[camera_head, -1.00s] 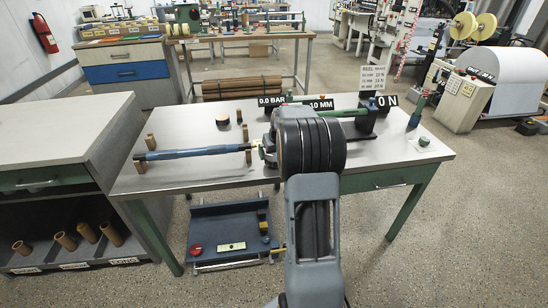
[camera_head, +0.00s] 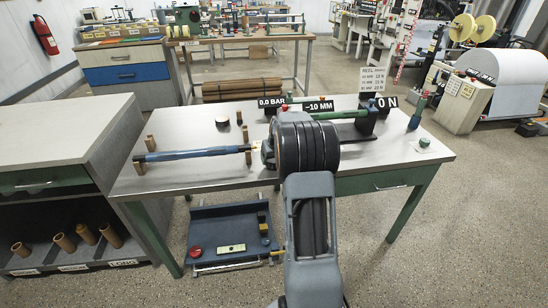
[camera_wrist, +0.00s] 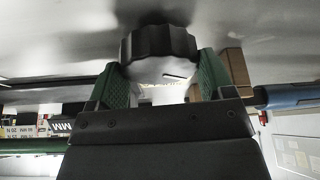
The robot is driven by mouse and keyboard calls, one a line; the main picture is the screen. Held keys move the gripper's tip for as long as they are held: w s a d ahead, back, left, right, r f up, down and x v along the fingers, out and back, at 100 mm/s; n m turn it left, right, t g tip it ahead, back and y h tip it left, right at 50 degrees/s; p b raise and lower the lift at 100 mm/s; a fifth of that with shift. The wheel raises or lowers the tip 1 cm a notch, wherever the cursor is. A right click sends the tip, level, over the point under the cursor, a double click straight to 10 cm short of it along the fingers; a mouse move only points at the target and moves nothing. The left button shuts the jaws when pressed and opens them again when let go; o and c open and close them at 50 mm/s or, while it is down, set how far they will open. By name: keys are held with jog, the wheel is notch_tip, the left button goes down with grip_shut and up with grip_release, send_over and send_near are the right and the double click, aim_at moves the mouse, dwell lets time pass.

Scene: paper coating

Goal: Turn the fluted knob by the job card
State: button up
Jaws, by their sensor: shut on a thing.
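The dark fluted knob (camera_wrist: 158,48) shows in the wrist view, between the two green fingers of my gripper (camera_wrist: 161,72). My gripper is shut on the knob's sides. A pale shaft or stem shows below the knob between the fingers. In the head view my own wrist hides the knob and most of the fingers. The white job card (camera_head: 373,80), with lines of MM and N values, stands at the back right of the table. Black signs read 0.0 BAR (camera_head: 272,102), -10 MM (camera_head: 319,106) and 0 N (camera_head: 384,101).
A blue roller (camera_head: 185,154) lies across brown supports at the table's left. A green roller (camera_head: 337,115) lies behind my wrist. A green button box (camera_head: 424,143) sits at the right. A blue cart (camera_head: 228,211) stands under the front edge. The table's left front is clear.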

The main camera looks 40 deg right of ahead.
jog(key=c, duration=0.3)
jog(key=shift+r+m+h+p, duration=0.1)
jog(key=shift+m+h+p, duration=0.2)
jog(key=shift+m+p, duration=0.5)
jog(key=shift+m+g+h+b, duration=0.3)
jog(key=shift+m+g+h, duration=0.25)
jog(key=shift+m, duration=1.25)
jog(key=o, duration=0.9)
jog(key=p+v, duration=0.1)
jog(key=v, duration=1.2)
jog(key=shift+a+r, duration=0.2)
